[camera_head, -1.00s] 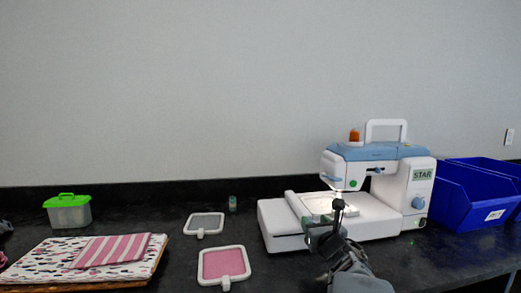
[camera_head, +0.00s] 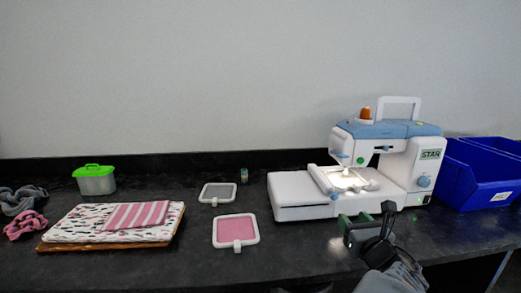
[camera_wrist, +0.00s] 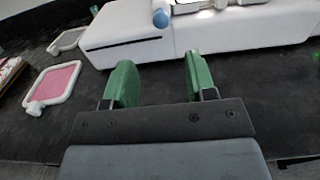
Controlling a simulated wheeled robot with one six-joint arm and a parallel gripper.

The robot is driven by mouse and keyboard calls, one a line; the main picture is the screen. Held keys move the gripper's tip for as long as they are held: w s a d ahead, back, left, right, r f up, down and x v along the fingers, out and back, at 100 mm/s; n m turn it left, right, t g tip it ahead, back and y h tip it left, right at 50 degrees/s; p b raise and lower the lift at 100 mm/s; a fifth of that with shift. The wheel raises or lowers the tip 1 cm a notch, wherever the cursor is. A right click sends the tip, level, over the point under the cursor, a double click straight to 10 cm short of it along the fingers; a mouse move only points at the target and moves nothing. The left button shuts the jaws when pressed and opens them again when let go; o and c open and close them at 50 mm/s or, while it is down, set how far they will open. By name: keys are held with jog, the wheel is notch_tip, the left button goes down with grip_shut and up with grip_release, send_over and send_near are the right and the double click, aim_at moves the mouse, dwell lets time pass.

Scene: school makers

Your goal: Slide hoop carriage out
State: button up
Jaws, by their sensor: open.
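The white and blue sewing machine (camera_head: 395,130) marked STAR stands on the dark counter. Its long white bed (camera_head: 298,198) extends left. The hoop carriage (camera_head: 323,181) is a white bar lying across the bed, with a blue knob (camera_head: 335,196) at its front end. A lit hoop (camera_head: 350,180) lies right of it under the needle head. My gripper (camera_head: 366,217) is open and empty in front of the bed, apart from the knob. In the wrist view, the green fingers of my gripper (camera_wrist: 160,78) are spread, with the knob (camera_wrist: 161,18) beyond the gap between them.
A pink hoop (camera_head: 236,231) and a grey hoop (camera_head: 219,193) lie left of the machine. Blue bins (camera_head: 470,185) stand close on its right. Folded fabric (camera_head: 85,222) and a green-lidded box (camera_head: 95,180) are farther left.

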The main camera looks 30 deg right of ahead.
jog(key=w+a+r+m+g+h+p, duration=0.1)
jog(key=w+a+r+m+g+p, duration=0.25)
jog(key=r+m+p, duration=0.5)
jog(key=w+a+r+m+g+p, duration=0.25)
jog(key=a+r+m+p, duration=0.35)
jog(key=m+p, duration=0.4)
jog(key=s+a+r+m+g+y+p, duration=0.2)
jog(key=a+r+m+y+p, duration=0.1)
jog(key=a+m+p, duration=0.3)
jog(key=s+a+r+m+g+y+p, duration=0.1)
jog(key=a+r+m+p, duration=0.4)
jog(key=a, duration=0.5)
jog(key=shift+s+a+r+m+g+y+p, duration=0.25)
jog(key=shift+s+a+m+g+y+p, duration=0.15)
jog(key=shift+g+y+p, duration=0.65)
jog(key=shift+t+y, duration=0.25)
